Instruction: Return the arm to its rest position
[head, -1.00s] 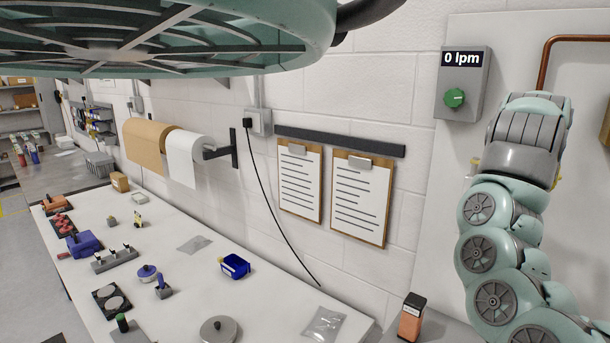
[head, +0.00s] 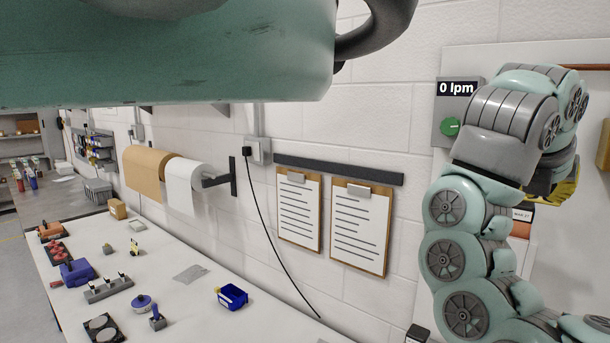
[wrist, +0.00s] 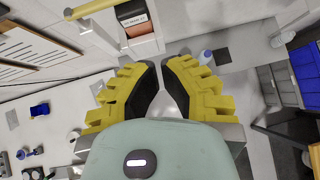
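My arm is folded at the right of the head view, in front of the wall panel with the flow dial. My gripper (wrist: 160,64) has yellow fingers with black pads; in the wrist view they stand apart with a narrow gap at the tips. Nothing is between them, and pale floor shows through the gap. In the head view only a bit of yellow finger shows behind my wrist links; the rest is hidden.
An orange-and-black labelled box (wrist: 133,20) stands on a shelf close beyond the left finger. The dial box (head: 450,128) reads 0 lpm. Clipboards (head: 358,225) hang on the wall.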

